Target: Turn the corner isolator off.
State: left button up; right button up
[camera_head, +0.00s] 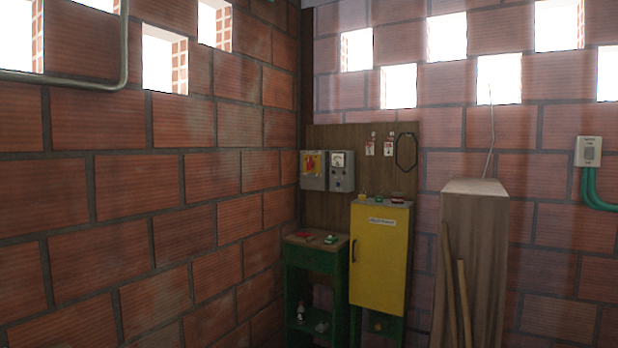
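The corner isolator (313,169) looks to be the grey box with a yellow plate and a red handle. It is mounted on a brown wooden board (350,205) in the corner. It is small in the view, and I cannot tell the exact position of its handle. A second grey box with a dial (341,171) hangs right beside it. Neither of my grippers shows in the head view.
Below stand a green bench (314,262) with small items on top and a yellow cabinet (379,260). A wooden column (473,250) with leaning sticks stands to the right. Tags (389,145) and a black loop (406,151) hang on the board. Brick walls close both sides.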

aim_at(310, 164)
jog(key=i+z, duration=0.15)
jog(key=i, duration=0.6)
jog(key=i+j+z, duration=0.15)
jog(key=i, duration=0.55)
